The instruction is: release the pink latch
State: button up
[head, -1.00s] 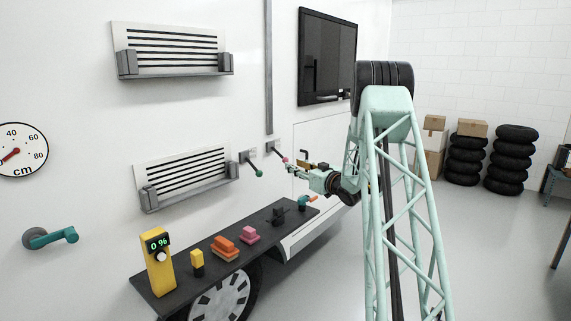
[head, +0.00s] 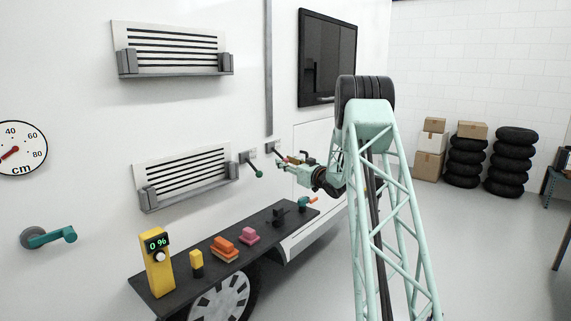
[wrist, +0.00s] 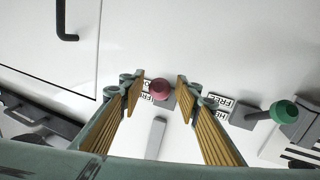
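The pink latch (wrist: 159,90) shows in the wrist view as a round pink knob on a grey mount on the white wall, with a partly covered label plate beside it. My gripper (wrist: 157,92) is open, with one finger to the left of the knob and one to the right. The knob appears between the fingertips, with gaps on both sides; I cannot tell how deep it lies between them. In the head view my gripper (head: 283,160) is at the latch's wall mount (head: 270,147) and hides the knob.
A similar green-knobbed lever (wrist: 284,112) is close on the right in the wrist view, and it shows in the head view (head: 259,174). A dark shelf (head: 225,260) below carries a yellow gauge (head: 157,262) and coloured blocks. A slatted vent (head: 185,175) is left of the levers.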

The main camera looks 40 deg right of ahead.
grip_shut()
